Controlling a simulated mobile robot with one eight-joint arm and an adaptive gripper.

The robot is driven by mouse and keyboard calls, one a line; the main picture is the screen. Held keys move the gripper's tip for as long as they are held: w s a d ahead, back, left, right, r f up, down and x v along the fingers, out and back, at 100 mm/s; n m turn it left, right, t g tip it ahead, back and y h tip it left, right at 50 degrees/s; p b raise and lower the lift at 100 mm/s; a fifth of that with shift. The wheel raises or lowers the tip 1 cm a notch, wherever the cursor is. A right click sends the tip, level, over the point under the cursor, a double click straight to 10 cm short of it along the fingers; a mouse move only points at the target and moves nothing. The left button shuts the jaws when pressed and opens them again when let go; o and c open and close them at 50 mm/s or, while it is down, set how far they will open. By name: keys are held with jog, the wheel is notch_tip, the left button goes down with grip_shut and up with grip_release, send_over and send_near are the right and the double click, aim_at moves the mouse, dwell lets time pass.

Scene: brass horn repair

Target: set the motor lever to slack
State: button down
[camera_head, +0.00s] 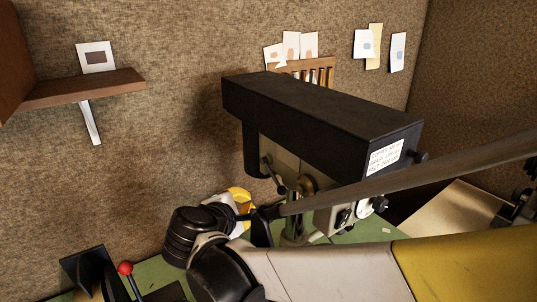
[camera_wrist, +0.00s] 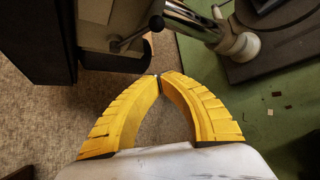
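A short lever with a black ball knob (camera_wrist: 157,22) sticks out from the pale side of a machine in the wrist view. In the head view, a dark lever (camera_head: 281,189) shows on the pale panel below the machine's black housing. I cannot tell for sure which lever is the motor lever, and no setting marks are readable. My gripper (camera_wrist: 159,77) has its yellow fingertips together with nothing seen between them. Its tips are apart from the ball knob in the picture, just below it. In the head view, the yellow gripper (camera_head: 240,194) is partly hidden behind my wrist.
The long black housing (camera_head: 320,115) carries a white label (camera_head: 384,156). A red-knobbed lever (camera_head: 125,268) stands at the lower left. A metal column (camera_wrist: 195,18) stands right of the lever on the green bench (camera_wrist: 258,118). A wooden shelf (camera_head: 85,88) is on the left wall.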

aim_at(273, 176)
jog(key=shift+s, duration=0.1)
jog(key=w+d+f+p, duration=0.1)
jog(key=w+d+f, duration=0.1)
jog(key=w+d, duration=0.3)
jog(key=shift+w+d+f, duration=0.2)
jog(key=shift+w+d, duration=0.1)
jog(key=shift+w, duration=0.95)
jog(key=shift+r, duration=0.1)
